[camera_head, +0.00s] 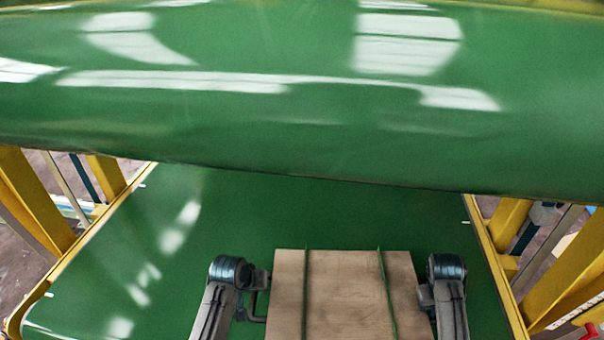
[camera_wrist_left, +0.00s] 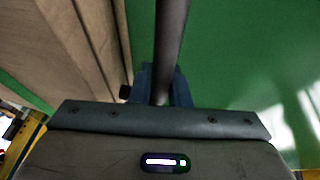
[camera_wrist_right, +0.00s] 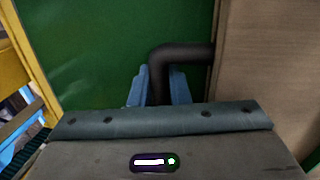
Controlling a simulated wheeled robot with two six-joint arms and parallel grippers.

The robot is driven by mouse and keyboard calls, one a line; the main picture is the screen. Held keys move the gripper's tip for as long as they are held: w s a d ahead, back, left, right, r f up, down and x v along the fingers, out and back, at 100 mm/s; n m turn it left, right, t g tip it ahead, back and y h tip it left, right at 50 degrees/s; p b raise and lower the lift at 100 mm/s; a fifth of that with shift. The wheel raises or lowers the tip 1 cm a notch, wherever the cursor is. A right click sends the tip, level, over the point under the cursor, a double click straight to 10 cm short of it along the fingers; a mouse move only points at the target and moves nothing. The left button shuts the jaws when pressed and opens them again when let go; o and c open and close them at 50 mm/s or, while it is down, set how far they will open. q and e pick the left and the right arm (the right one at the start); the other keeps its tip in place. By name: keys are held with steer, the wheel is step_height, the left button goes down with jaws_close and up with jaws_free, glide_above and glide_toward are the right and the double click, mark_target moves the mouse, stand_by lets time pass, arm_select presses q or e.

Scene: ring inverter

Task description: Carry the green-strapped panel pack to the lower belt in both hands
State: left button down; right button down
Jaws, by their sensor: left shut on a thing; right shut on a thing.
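The panel pack (camera_head: 345,290) is a flat wooden-looking board with two thin green straps. In the head view it is at the bottom middle, over the lower green belt (camera_head: 240,210). My left gripper (camera_head: 258,290) is at its left side and my right gripper (camera_head: 427,295) at its right side. In the left wrist view the blue fingers (camera_wrist_left: 162,85) are shut around a dark bar handle (camera_wrist_left: 172,40) beside the pack. In the right wrist view the blue fingers (camera_wrist_right: 160,88) are shut on a bent dark handle (camera_wrist_right: 185,52) joined to the pack's side. The pack's near end is cut off.
A large glossy green upper belt (camera_head: 300,100) spans the top of the head view, above the lower belt's far part. Yellow frame posts stand at left (camera_head: 35,200) and right (camera_head: 570,275). Yellow rails edge the lower belt. Bare belt lies left of the pack.

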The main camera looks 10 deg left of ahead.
arm_select(q)
steer(key=shift+w+f, duration=0.1)
steer(key=shift+w, duration=0.05)
arm_select(e)
steer(key=shift+w+f, duration=0.15)
arm_select(q)
steer(key=c, duration=1.5)
jaws_free()
steer(key=shift+c, duration=0.2)
arm_select(e)
steer(key=c, duration=1.5)
jaws_free()
steer(key=shift+c, duration=0.2)
arm_select(q)
steer(key=shift+o, duration=0.9)
steer(key=shift+s, duration=0.25)
arm_select(e)
steer(key=shift+o, duration=0.9)
steer(key=shift+s, duration=0.25)
arm_select(q)
steer(key=shift+s, duration=0.15)
arm_select(e)
steer(key=shift+s, duration=0.15)
